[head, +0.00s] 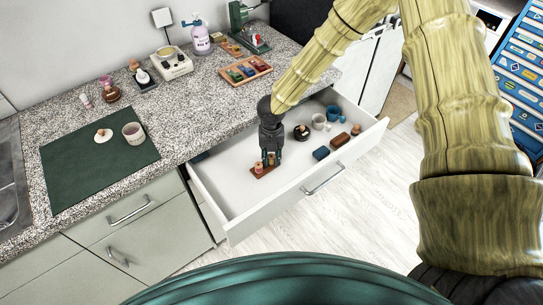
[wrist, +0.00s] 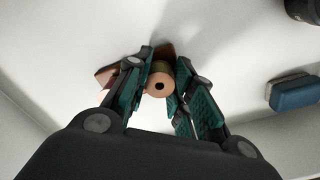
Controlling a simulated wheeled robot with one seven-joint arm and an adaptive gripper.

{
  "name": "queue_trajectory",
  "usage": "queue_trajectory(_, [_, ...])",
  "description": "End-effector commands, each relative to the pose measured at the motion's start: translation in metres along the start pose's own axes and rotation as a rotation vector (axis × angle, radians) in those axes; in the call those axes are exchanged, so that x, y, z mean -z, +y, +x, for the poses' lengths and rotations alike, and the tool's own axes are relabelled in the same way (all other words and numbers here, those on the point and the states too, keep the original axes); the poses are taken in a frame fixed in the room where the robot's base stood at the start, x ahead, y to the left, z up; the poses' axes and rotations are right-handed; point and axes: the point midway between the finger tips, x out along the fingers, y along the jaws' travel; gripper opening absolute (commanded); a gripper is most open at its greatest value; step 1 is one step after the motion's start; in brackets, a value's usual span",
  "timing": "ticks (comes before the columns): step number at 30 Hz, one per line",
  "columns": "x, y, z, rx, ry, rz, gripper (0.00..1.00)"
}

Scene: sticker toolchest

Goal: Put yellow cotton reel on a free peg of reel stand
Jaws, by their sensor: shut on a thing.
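The yellow cotton reel (wrist: 159,84) shows end-on in the wrist view, with a tan holed end and a dull yellow body behind it. My gripper (wrist: 158,78) is shut on it, one finger on each side. The brown reel stand (wrist: 107,74) lies behind the reel and fingers. In the head view my gripper (head: 271,160) points down into the open drawer, right at the stand (head: 262,172). A pinkish reel-like piece (head: 259,166) stands at the stand's left. The fingers hide the pegs near the held reel, so I cannot tell whether it is seated on one.
The white drawer (head: 230,200) also holds a black round item (head: 301,132), a pale mug (head: 319,122), a teal cup (head: 334,114), a blue block (head: 321,153) and brown blocks (head: 340,140). Its front wall is near. The drawer floor left of the stand is clear.

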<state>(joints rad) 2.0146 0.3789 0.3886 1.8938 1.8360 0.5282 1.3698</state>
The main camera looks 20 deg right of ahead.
Motion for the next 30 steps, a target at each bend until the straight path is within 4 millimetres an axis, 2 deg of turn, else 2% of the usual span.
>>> queue_trajectory(2, [0.000, 0.000, 0.000, 0.000, 0.000, 0.000, 0.13])
queue_trajectory(3, [0.000, 0.000, 0.000, 0.000, 0.000, 0.000, 0.31])
queue_trajectory(6, [0.000, 0.000, 0.000, 0.000, 0.000, 0.000, 0.49])
queue_trajectory(15, [0.000, 0.000, 0.000, 0.000, 0.000, 0.000, 0.49])
queue_trajectory(20, [0.000, 0.000, -0.009, 0.000, 0.000, 0.001, 0.49])
queue_trajectory(30, [-0.001, 0.000, -0.068, -0.003, -0.002, 0.001, 0.49])
